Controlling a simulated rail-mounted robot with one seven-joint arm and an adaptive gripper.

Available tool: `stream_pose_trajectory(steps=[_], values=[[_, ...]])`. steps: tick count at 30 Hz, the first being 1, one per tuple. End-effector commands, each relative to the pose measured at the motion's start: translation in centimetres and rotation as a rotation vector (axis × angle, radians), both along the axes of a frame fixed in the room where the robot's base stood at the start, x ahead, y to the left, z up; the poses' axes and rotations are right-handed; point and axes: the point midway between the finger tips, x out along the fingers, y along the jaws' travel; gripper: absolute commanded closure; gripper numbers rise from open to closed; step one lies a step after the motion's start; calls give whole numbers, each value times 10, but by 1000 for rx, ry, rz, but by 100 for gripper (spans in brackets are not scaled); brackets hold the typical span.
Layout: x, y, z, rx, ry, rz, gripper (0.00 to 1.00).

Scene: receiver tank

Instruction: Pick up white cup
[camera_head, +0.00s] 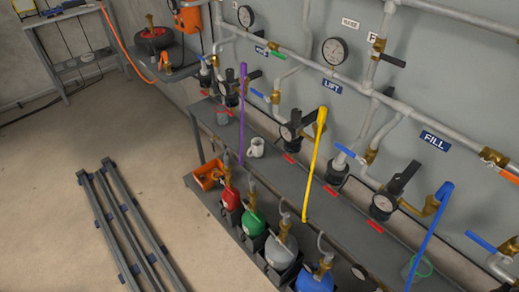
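A white cup (257,147) stands on the long grey bench shelf (285,185) below the pipes. It is just right of the purple pole and appears upright, with a handle at its lower left. My gripper is not visible in this view.
Purple (242,110), yellow (314,165) and blue (428,235) poles rise in front of the shelf. Valves and gauges (335,51) line the wall behind. Coloured tanks (251,222) stand below. Floor rails (127,230) run at left, with open floor around.

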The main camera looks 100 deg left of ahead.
Motion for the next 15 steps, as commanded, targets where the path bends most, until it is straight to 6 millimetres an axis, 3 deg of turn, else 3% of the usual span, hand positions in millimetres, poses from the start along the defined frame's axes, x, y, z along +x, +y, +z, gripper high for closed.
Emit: stream_pose_trajectory(steps=[13,14,15], values=[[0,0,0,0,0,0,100],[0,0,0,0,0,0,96],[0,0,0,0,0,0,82]])
